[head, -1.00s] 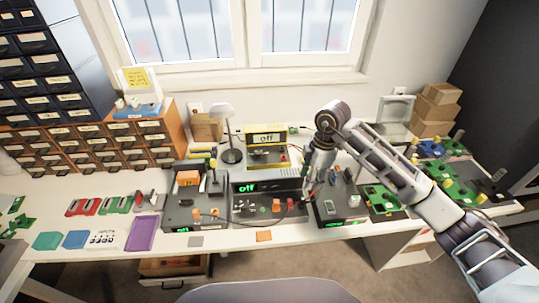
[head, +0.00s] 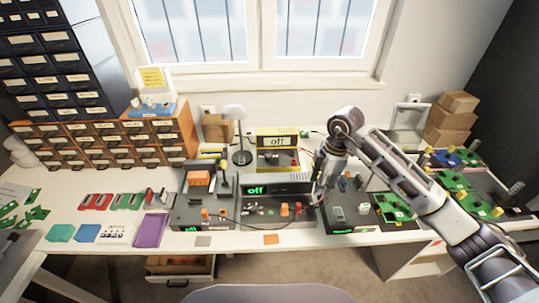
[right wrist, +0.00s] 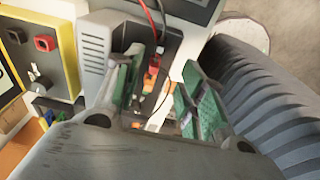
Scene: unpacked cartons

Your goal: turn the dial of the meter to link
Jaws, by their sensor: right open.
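The yellow meter (head: 292,143) stands at the back of the bench below the window, and its display reads "off". In the right wrist view the yellow meter (right wrist: 67,42) is at the left edge, partly cut off. Its grey dial (right wrist: 40,83) sits below a black and a red socket. My right gripper (head: 319,193) is right of the meter and nearer the front, above the bench gear. In the right wrist view my right gripper (right wrist: 160,95) has its fingers apart, with a red plug visible beyond the gap. The dial is clear of the fingers. My left gripper is not in view.
A black bench unit (head: 290,188) with a green "off" display stands in front of the meter, with cables and plugs. A lamp (head: 239,140) stands left of the meter. Dark stations flank the black unit. Boxes (head: 452,118) are stacked at the back right.

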